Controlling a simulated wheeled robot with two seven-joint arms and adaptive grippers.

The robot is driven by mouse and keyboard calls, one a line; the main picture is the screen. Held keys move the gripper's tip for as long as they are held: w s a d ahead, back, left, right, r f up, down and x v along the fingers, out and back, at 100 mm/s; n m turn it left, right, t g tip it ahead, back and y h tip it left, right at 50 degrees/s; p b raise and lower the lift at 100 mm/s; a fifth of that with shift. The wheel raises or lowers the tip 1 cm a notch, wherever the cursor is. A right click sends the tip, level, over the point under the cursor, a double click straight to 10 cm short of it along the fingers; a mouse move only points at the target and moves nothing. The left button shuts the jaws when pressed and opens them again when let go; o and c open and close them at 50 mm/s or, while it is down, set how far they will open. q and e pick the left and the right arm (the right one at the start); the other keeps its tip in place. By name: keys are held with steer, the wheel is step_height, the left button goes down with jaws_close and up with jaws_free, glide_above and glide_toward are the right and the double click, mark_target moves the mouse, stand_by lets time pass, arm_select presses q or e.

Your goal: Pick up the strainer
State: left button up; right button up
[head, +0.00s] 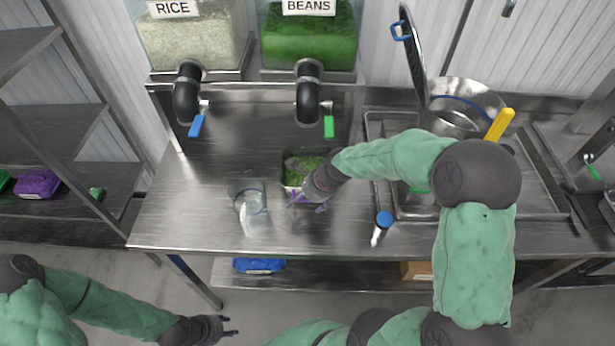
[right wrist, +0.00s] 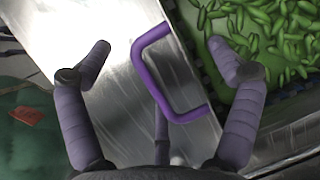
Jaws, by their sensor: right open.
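The strainer (head: 284,170) appears to be the small square basket holding green beans, on the steel table below the beans dispenser. In the right wrist view, its purple handle (right wrist: 146,73) crosses the space between my spread fingers, and green beans lie at the upper right. My right gripper (head: 310,202) is open at the strainer's near side; in the right wrist view, its fingers (right wrist: 160,65) stand on both sides of the handle, not closed on it. My arm hides part of the strainer in the head view. My left gripper (head: 230,326) is open and empty, low in front of the table.
A clear container (head: 249,200) stands left of the strainer. A blue-ended tool (head: 384,219) lies to the right. A metal bowl (head: 466,100) and a yellow handle (head: 499,125) are by the tray (head: 404,214). Rice (head: 191,45) and beans (head: 310,42) dispensers stand behind. The table's left side is clear.

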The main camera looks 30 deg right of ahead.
steer(key=shift+r, duration=0.1)
steer(key=c, duration=1.7)
steer(key=shift+w, duration=0.1)
steer(key=shift+c, duration=0.6)
steer(key=shift+d+r+p, duration=0.1)
steer(key=shift+r+p, duration=0.2)
steer(key=shift+r, duration=0.3)
step_height(320, 180, up, 3)
steer(key=shift+f+p, duration=0.1)
steer(key=shift+p, duration=0.5)
steer(key=s+a+r+p, duration=0.3)
steer(key=s+r, duration=0.6)
steer(key=s, duration=0.4)
steer(key=shift+s, duration=0.35)
